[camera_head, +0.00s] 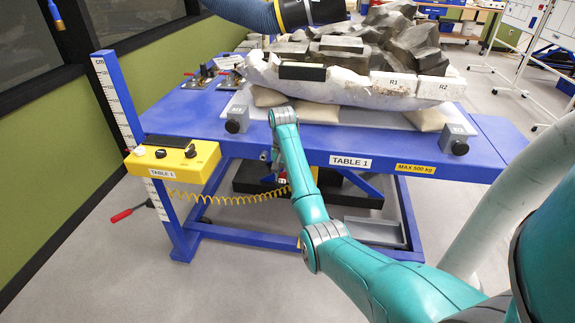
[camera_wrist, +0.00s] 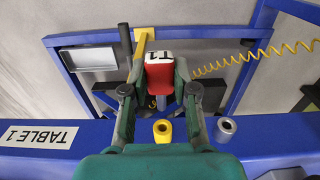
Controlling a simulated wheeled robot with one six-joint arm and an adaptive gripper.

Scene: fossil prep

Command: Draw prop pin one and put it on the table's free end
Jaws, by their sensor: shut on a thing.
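A red block with a white face marked T1 (camera_wrist: 159,74), which appears to be the head of prop pin one, sits between the fingertips of my gripper (camera_wrist: 160,76) in the wrist view. My gripper is shut on it, below the front edge of the table (camera_head: 260,140). In the head view a small red patch (camera_head: 283,180) shows beside my arm under that edge; most of my gripper is hidden there. A yellow bar (camera_wrist: 144,42) runs close behind the block.
A rock block on a white jacket (camera_head: 335,85) and sandbags fills the table's middle and right. A yellow control box (camera_head: 172,160) with a coiled cable stands at the left corner.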

